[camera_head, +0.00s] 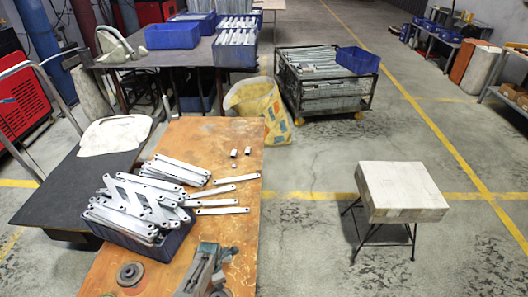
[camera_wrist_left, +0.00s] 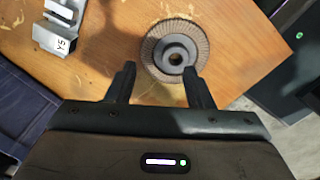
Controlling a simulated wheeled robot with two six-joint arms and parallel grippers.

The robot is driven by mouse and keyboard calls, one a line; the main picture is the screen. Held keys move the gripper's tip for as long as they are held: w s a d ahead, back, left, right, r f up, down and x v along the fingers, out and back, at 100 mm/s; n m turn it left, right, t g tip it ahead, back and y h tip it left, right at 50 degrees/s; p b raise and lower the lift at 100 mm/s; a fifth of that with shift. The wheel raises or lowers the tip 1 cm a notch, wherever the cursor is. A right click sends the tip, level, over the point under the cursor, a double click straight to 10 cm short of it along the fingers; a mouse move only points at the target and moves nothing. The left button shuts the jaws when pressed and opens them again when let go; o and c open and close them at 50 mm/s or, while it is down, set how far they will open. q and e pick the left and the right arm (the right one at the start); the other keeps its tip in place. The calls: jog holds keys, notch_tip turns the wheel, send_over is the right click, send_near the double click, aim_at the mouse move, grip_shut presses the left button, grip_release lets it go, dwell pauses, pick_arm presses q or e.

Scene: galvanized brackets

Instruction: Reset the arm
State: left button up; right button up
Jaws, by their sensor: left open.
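My left gripper (camera_wrist_left: 158,72) shows in the left wrist view, with its two dark fingers apart and nothing held between them. A round abrasive disc with a dark hub (camera_wrist_left: 172,50) lies on the wooden table just beyond the fingertips. I cannot tell how high the fingers are above it. The disc also shows in the head view (camera_head: 130,274) near the table's front left. No gripper of mine shows in the head view, and my right gripper is in neither view.
A blue bin (camera_head: 178,240) heaped with galvanized brackets (camera_head: 140,205) stands on the orange-brown table (camera_head: 215,150). Loose brackets (camera_head: 222,201) lie beside it. A metal vise (camera_head: 205,268) is at the front edge. A stool (camera_head: 400,190) stands right, on open floor.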

pick_arm(q)
jog(key=s+a+r+m+t, duration=0.2)
jog(key=s+a+r+m, duration=0.7)
jog(key=s+r+m, duration=0.4)
jog(key=s+r+m+t, duration=0.2)
jog(key=s+r+m, duration=1)
jog(key=s+r, duration=0.55)
jog(key=w+a+f+g+y+b, duration=0.1)
jog(key=a+f, duration=0.1)
jog(key=f, duration=1.3)
jog(key=w+a+f+g, duration=0.1)
jog(key=f, duration=1.4)
jog(key=s+a+f+n+g+b, duration=0.1)
jog(key=s+f, duration=1.8)
jog(key=f, duration=0.3)
jog(key=shift+s+a+f+b, duration=0.2)
jog(key=shift+s+a+b, duration=0.05)
jog(key=shift+s+b, duration=0.05)
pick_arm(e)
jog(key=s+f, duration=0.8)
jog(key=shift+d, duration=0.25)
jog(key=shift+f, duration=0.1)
